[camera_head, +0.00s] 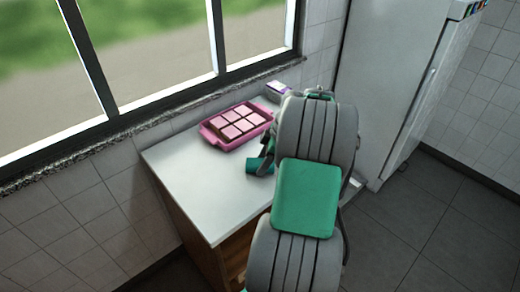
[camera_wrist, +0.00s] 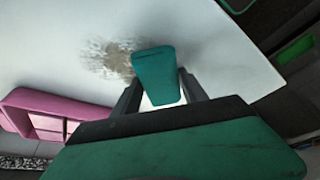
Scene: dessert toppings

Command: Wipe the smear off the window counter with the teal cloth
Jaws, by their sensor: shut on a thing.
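The teal cloth (camera_wrist: 156,76) is a folded block held between the fingers of my gripper (camera_wrist: 158,96) in the wrist view. In the head view the cloth (camera_head: 259,165) shows at the gripper end, low over the white window counter (camera_head: 215,205). The brownish grey smear (camera_wrist: 112,58) lies on the counter just left of the cloth in the wrist view, its right edge close to or partly behind the cloth. I cannot tell whether the cloth touches the counter. My arm hides the smear in the head view.
A pink tray (camera_head: 226,147) with pink-topped squares stands on the counter by the window; it also shows in the wrist view (camera_wrist: 40,108). A small white and purple box (camera_head: 278,89) is at the back. A white fridge (camera_head: 388,85) stands right. The counter's front left is clear.

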